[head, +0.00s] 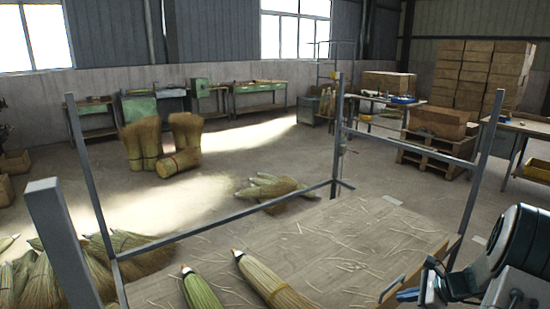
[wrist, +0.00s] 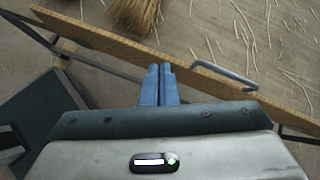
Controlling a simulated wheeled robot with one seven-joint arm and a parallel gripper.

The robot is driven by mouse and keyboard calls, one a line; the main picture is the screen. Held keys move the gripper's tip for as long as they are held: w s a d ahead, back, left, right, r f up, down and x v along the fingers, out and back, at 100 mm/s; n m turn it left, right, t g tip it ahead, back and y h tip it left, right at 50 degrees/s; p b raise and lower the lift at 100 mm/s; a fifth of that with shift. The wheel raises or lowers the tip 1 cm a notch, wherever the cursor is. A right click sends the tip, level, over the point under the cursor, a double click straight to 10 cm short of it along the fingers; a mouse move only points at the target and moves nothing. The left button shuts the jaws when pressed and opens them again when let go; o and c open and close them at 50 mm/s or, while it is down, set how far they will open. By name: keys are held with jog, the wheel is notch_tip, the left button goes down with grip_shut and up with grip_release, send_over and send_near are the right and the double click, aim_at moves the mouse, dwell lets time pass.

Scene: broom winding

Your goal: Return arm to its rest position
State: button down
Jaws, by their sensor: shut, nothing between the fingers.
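My gripper shows in the wrist view, where its two blue fingers (wrist: 160,72) are shut together with nothing between them. They point at the wooden edge of the worktable (wrist: 110,42); I cannot tell the exact gap. In the head view my arm is folded at the lower right, and the gripper (head: 408,295) is close to the right front edge of the worktable (head: 345,235). Two broom bundles lie on the tabletop at its near side, a greenish one (head: 201,290) and a yellowish one (head: 270,284). Part of a bundle (wrist: 135,14) also shows in the wrist view.
A metal frame (head: 338,135) with upright posts surrounds the worktable. A metal handle (wrist: 222,74) stands on the table edge. Straw litters the tabletop. Broom piles lie on the floor at left (head: 35,275) and behind the table (head: 270,188). Stacked boxes (head: 480,75) stand at back right.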

jog(key=s+a+r+n+g+h, duration=0.1)
jog(key=s+a+r+n, duration=0.1)
jog(key=a+r+n, duration=0.3)
jog(key=s+a+r+n+g+h, duration=0.1)
jog(key=s+a+r+n+g, duration=0.15)
jog(key=a, duration=0.55)
jog(key=s+a+r+n+g, duration=0.1)
jog(key=s+a+r+n, duration=0.2)
jog(key=a+n, duration=0.25)
jog(key=s+a+r+n+h, duration=0.4)
jog(key=s+a+n, duration=0.3)
jog(key=s+n, duration=0.3)
jog(key=shift+s+a+r+n+t, duration=0.2)
jog(key=shift+s+n+t, duration=0.25)
jog(key=shift+s, duration=1)
